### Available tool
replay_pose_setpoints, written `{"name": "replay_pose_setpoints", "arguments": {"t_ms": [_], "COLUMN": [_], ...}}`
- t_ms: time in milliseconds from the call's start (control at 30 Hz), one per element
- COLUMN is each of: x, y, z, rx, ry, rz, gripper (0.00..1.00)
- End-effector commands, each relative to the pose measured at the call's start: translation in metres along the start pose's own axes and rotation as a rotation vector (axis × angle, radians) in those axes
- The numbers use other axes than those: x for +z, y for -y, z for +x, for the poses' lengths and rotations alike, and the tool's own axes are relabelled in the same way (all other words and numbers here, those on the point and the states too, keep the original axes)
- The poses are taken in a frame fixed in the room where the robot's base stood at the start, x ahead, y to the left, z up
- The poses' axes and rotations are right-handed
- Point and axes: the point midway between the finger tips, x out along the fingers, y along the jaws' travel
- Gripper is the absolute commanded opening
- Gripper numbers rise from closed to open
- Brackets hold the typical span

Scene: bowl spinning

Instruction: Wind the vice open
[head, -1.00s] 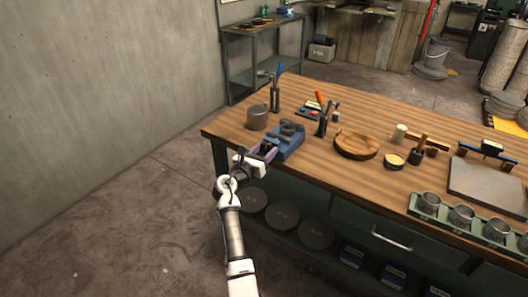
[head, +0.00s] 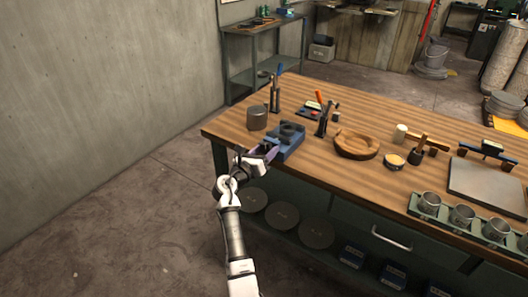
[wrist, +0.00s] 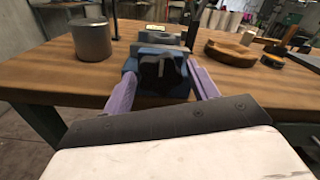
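The blue vice (head: 289,139) stands on the near left edge of the wooden bench, its front end toward me. In the wrist view the vice (wrist: 160,52) is straight ahead, with a dark front face and a T-shaped handle or screw end (wrist: 166,68) on it. My gripper (head: 268,153) is at the vice's front end. Its two purple fingers (wrist: 161,80) are spread wide, one on each side of the dark front. The right finger looks very close to it; I cannot tell whether either finger touches. The vice jaws are mostly hidden behind the front part.
A grey metal pot (head: 257,117) stands just left of the vice. Upright tool holders (head: 322,124) stand behind and right of it. The floor left of the bench is clear.

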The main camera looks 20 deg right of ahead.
Motion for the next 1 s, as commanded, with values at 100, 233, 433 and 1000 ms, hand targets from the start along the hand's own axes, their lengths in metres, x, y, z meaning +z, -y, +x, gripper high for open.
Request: {"name": "replay_pose_setpoints", "arguments": {"t_ms": [100, 233, 433, 1000], "x": [0.0, 0.001, 0.0, -0.002], "y": [0.0, 0.0, -0.001, -0.001], "z": [0.0, 0.0, -0.005, -0.116], "rx": [0.0, 0.0, 0.001, 0.003], "ry": [0.0, 0.001, 0.001, 0.002], "rz": [0.001, 0.002, 0.003, 0.003], "gripper": [0.7, 0.7, 0.7, 0.7]}}
